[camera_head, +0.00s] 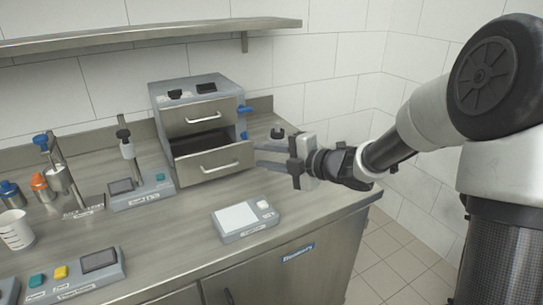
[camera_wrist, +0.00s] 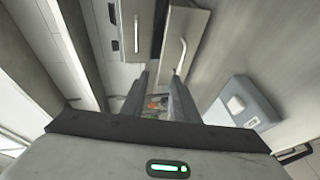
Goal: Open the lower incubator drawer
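The incubator (camera_head: 160,99) is a grey metal box on the bench with two drawers. Its upper drawer (camera_head: 225,112) looks closed. The lower drawer (camera_head: 213,162) stands out from the body, with its dark inside showing behind the front; its bar handle (camera_head: 220,168) is in view. In the wrist view the lower drawer front (camera_wrist: 190,22) and its handle (camera_wrist: 180,57) lie just beyond the fingers. My gripper (camera_head: 257,155) is beside the right end of the lower drawer front. Its fingers (camera_wrist: 158,78) are apart with nothing between them; contact with the drawer cannot be told.
A scale (camera_head: 245,219) sits on the bench in front of the incubator. A stirrer-like device (camera_head: 142,190) stands left of it. Bottles, a white cup (camera_head: 15,230) and a button panel (camera_head: 75,277) are at the left. A wall shelf (camera_head: 150,33) hangs above.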

